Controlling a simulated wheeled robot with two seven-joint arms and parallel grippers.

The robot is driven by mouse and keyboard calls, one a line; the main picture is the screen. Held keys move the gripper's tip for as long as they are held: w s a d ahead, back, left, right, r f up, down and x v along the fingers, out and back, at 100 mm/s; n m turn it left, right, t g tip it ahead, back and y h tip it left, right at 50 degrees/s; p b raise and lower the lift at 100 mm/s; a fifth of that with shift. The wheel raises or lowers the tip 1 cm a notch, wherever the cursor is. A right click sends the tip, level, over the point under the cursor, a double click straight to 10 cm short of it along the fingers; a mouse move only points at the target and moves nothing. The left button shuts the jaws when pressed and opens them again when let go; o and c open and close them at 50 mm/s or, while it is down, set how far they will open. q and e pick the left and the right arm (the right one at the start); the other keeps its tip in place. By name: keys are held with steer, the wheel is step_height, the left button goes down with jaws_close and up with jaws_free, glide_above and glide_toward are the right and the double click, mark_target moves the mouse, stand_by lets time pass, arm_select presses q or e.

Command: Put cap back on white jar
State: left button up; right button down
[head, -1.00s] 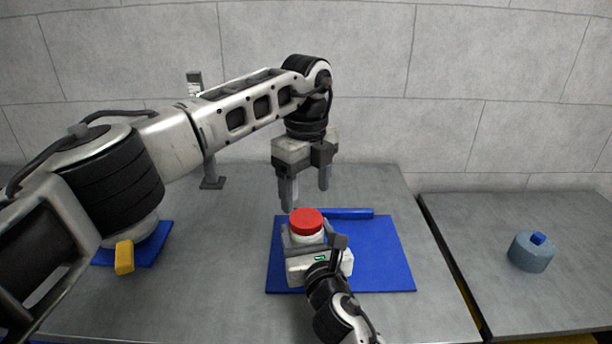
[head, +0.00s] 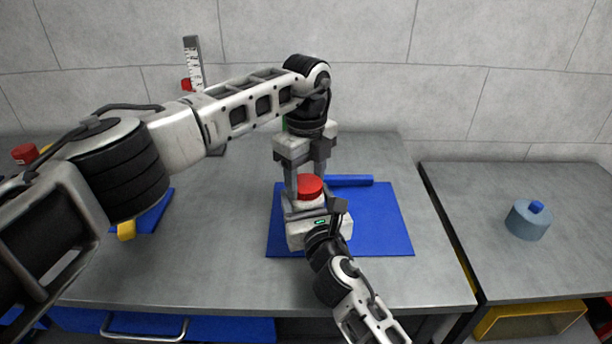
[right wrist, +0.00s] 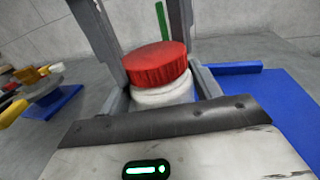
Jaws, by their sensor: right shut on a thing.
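The white jar (right wrist: 162,95) is held upright over the blue mat (head: 385,225); its body is mostly hidden by my right gripper. My right gripper (head: 318,212) is shut on the jar, with its fingers on either side of it in the right wrist view (right wrist: 165,103). The red cap (head: 310,187) is on top of the jar, also seen in the right wrist view (right wrist: 156,64); I cannot tell if it is fully seated. My left gripper (head: 305,182) points down from above, its fingers apart around the cap's far side. Contact with the cap is unclear.
A blue bar (head: 349,181) lies at the mat's back edge. A grey-blue cylinder with a blue knob (head: 528,219) stands on the right table. A ruler-like post (head: 194,62) stands at the back left. A yellow piece (head: 126,230) is under my left arm.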

arm_select(q)
steer(key=m, duration=0.8)
steer(key=shift+m, duration=0.3)
steer(key=m, duration=1.6)
steer(key=o, duration=1.1)
